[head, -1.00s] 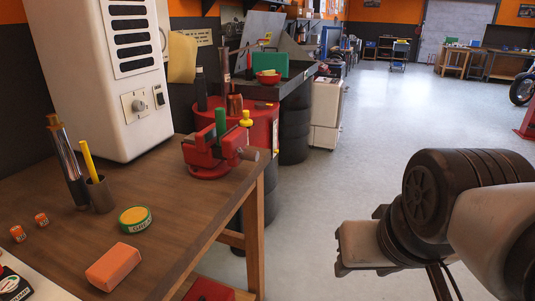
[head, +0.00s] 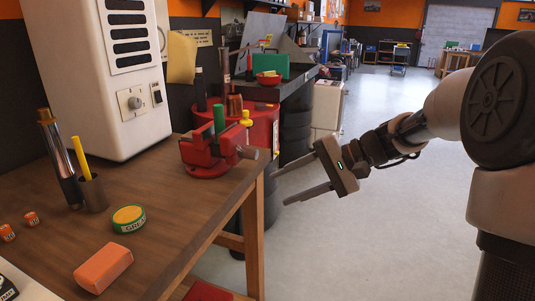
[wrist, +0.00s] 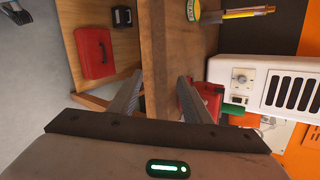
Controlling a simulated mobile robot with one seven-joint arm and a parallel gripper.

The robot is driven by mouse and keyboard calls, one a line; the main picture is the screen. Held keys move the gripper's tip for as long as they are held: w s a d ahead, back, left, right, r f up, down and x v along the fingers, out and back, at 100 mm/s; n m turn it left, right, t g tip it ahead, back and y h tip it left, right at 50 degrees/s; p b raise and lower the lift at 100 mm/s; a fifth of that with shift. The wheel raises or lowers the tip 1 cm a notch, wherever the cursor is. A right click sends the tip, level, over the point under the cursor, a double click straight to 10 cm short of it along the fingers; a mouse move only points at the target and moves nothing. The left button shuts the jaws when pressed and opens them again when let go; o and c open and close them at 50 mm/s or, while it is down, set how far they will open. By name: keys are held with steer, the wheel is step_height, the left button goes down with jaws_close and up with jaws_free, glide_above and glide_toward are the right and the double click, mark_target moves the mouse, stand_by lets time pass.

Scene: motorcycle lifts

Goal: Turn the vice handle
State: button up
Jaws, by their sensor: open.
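The red vice (head: 208,158) is at the right end of the wooden workbench, with a grey cylindrical end (head: 247,153) facing right. I cannot clearly make out its handle. A green cylinder (head: 219,118) stands upright at the vice. My gripper (head: 279,190) is open and empty, to the right of the vice and bench edge, fingers pointing left. In the wrist view, the vice (wrist: 208,97) shows to the right of the right finger, partly hidden by it, with the green cylinder beside it.
The workbench (head: 165,220) holds a white cabinet (head: 128,80), a cup with a yellow stick (head: 94,192), a green-yellow tin (head: 129,218) and an orange block (head: 104,268). A red drum (head: 262,130) stands behind the vice. The floor to the right is open.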

mark_target(257, 154)
steer(key=w+d+f+m+t+y, duration=0.1)
steer(key=w+d+m+t+y, duration=0.4)
steer(key=w, duration=0.7)
steer(key=shift+n+g+y, duration=0.4)
steer(key=shift+n+g, duration=0.3)
steer(key=b+x, duration=0.1)
steer(key=x, duration=0.9)
steer(key=b+x, duration=0.1)
steer(key=x, duration=0.4)
steer(key=shift+w+a+f+b, duration=0.1)
steer(key=shift+w+a+b, duration=0.2)
steer(key=shift+w, duration=0.15)
steer(key=c, duration=1)
steer(key=shift+c, duration=0.2)
steer(key=shift+m+p, duration=0.4)
steer(key=shift+p, duration=0.2)
